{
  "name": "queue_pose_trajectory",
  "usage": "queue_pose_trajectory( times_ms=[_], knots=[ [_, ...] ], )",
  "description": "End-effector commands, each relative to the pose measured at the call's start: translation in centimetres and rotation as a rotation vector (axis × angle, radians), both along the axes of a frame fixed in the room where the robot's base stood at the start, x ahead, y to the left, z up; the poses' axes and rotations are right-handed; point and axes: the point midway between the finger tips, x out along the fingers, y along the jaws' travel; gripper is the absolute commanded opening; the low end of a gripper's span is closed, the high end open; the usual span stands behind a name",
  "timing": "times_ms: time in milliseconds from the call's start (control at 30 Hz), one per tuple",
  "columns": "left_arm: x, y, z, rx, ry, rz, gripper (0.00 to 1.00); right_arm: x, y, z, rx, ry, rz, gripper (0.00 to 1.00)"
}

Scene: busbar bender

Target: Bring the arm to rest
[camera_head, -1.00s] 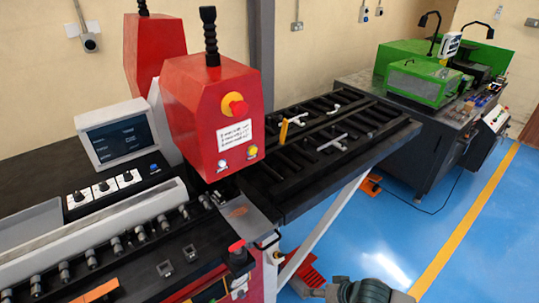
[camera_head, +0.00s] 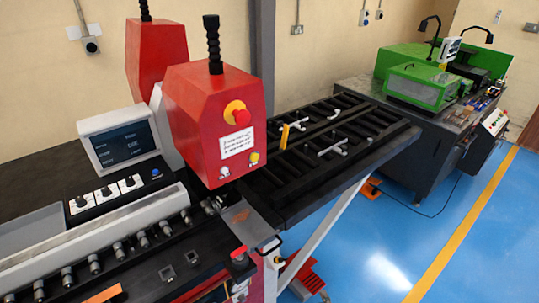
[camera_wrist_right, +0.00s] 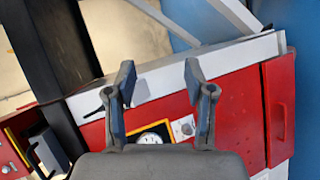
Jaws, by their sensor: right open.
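My right gripper (camera_wrist_right: 160,84) shows in the right wrist view with its two fingers spread apart and nothing between them. I cannot tell how far the fingers are from the panels. In the head view neither arm nor gripper shows. The busbar bender (camera_head: 212,120) stands at left centre, with a red housing, a yellow-and-red stop button (camera_head: 237,112) and a screen (camera_head: 122,143).
A black roller table (camera_head: 330,150) extends right from the bender on slanted white legs. A red foot pedal (camera_head: 308,280) lies on the blue floor below it. A green machine (camera_head: 420,85) stands at the back right. The blue floor (camera_head: 400,240) at lower right is clear.

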Motion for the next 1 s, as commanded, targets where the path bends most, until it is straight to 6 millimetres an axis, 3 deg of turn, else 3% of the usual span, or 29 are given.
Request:
queue_pose_trajectory(
  times_ms=[33, 167, 200, 333, 400, 500, 667, 1000],
  knots=[
    [0.1, -0.1, 0.3, 0.000, -0.001, 0.000, 0.40, -2.3, -1.2, -3.7, 0.109, 0.124, -0.111, 0.54],
    [0.3, -0.1, 0.7, 0.000, -0.003, 0.001, 0.40, -9.2, -3.4, -12.0, 0.359, 0.414, -0.409, 0.54],
    [0.4, -0.1, 0.8, 0.000, -0.003, 0.001, 0.40, -11.8, -3.8, -14.2, 0.427, 0.497, -0.502, 0.54],
    [0.6, -0.1, 1.2, 0.000, -0.005, 0.001, 0.40, -20.2, -3.7, -19.9, 0.606, 0.731, -0.784, 0.54],
    [0.7, -0.1, 1.3, 0.000, -0.006, 0.001, 0.40, -24.2, -3.4, -21.8, 0.676, 0.829, -0.913, 0.54],
    [0.7, 0.0, 1.4, -0.001, -0.007, 0.001, 0.40, -28.5, -2.7, -23.6, 0.743, 0.931, -1.054, 0.54],
    [0.8, 0.0, 1.5, -0.001, -0.007, 0.001, 0.40, -31.9, -2.1, -24.6, 0.789, 1.006, -1.163, 0.54],
    [0.8, -0.1, 1.6, 0.000, -0.007, 0.001, 0.40, -32.1, -2.2, -24.7, 0.794, 1.012, -1.170, 0.54]
  ],
)
